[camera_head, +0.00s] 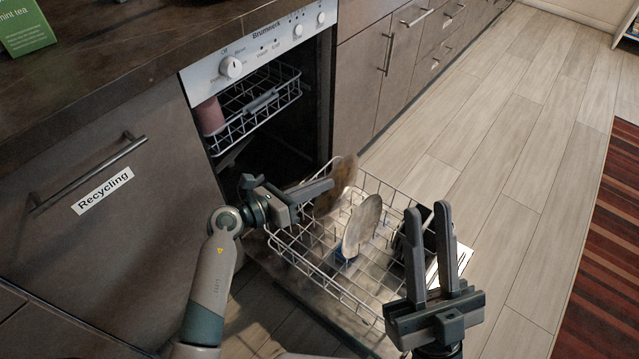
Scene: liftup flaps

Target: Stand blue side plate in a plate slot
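A pale, brown-smeared plate (362,226) stands tilted in the pulled-out lower dishwasher rack (300,262). A small blue patch (347,254) shows at its foot; I cannot tell whether this is part of a blue side plate. A second brownish plate (338,180) stands behind it, further back in the rack. My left gripper (325,187) is over the rack's left side, its finger reaching to the rear plate; contact and finger opening are unclear. My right gripper (430,212) is at the rack's right front, fingers apart and pointing up, with nothing seen between them.
The dishwasher (262,50) is open, with an upper rack (255,105) holding a pinkish cup (209,115). A dark item (418,240) sits at the lower rack's right side, partly hidden by my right gripper.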

